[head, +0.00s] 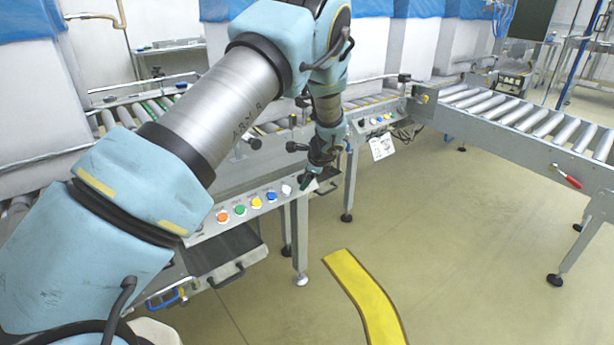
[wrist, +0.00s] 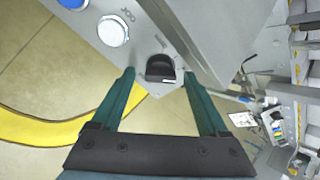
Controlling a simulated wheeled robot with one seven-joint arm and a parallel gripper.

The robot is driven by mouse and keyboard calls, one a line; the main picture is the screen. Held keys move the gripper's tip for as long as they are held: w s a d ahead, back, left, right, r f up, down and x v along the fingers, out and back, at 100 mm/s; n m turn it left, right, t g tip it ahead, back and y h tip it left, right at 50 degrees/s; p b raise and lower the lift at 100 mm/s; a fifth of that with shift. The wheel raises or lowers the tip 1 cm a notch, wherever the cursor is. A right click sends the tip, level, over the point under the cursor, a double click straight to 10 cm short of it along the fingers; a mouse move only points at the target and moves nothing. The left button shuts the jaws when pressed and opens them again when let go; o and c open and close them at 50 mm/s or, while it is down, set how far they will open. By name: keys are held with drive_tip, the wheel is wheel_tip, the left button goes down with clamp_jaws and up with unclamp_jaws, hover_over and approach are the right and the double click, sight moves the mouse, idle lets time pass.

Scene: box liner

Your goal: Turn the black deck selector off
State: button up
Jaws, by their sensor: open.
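The black deck selector (wrist: 160,68) is a dark knob near the end corner of a grey control panel (wrist: 88,50) in the wrist view. A small pale mark shows at its lower edge; I cannot tell its setting. My gripper (wrist: 159,77) is open, with its two green fingers on either side of the knob and a visible gap to each. I cannot tell how deep the fingertips are relative to the knob. In the head view my gripper (head: 308,180) is at the right end of the panel and hides the selector.
A white button (wrist: 112,30) labelled JOG and a blue button (wrist: 72,3) lie beside the selector. Orange (head: 222,216), green (head: 240,209) and yellow (head: 257,202) buttons continue the row. A metal rail (wrist: 190,35) runs close along the panel. Open floor (head: 450,240) lies to the right.

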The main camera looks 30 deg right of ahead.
drive_tip(key=shift+c, duration=0.2)
clamp_jaws()
idle(0.4)
